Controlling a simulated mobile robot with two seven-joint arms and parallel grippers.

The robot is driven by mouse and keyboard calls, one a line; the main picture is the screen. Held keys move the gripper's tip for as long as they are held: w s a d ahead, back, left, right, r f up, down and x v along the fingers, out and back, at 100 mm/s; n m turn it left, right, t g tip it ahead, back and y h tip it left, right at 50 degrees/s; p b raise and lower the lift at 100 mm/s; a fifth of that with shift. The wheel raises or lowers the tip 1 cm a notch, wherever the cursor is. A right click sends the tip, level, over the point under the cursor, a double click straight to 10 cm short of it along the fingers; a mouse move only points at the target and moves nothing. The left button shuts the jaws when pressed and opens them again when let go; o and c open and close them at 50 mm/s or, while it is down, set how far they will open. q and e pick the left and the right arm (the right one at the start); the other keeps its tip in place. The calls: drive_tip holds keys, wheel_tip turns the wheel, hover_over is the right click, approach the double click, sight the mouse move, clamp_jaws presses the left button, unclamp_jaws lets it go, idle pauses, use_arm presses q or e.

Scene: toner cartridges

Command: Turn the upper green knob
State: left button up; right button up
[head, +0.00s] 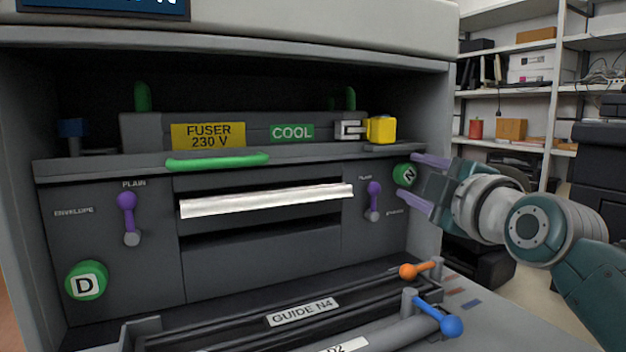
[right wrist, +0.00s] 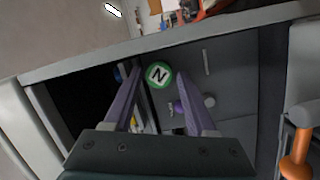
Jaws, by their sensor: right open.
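The upper green knob (head: 405,175), marked N, is on the right of the printer's dark front panel, beside a purple lever (head: 374,200). In the right wrist view the green knob (right wrist: 158,74) shows its white face with the N tilted. My right gripper (head: 409,177) is open, its two purple fingers pointing at the panel. The knob lies between the fingertips in both views. I cannot tell whether the fingers touch it or how deep they reach. A lower green knob (head: 86,281), marked D, is on the panel's left. My left gripper is out of view.
A yellow block (head: 381,130) sits on the ledge above the N knob. Below are an orange-knobbed lever (head: 409,271) and a blue-knobbed lever (head: 452,326). The printer's right side wall (head: 430,231) stands close to my gripper. Shelves fill the background right.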

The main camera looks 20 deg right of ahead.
drive_tip(key=shift+w, duration=0.4)
drive_tip(key=shift+c, duration=0.3)
clamp_jaws()
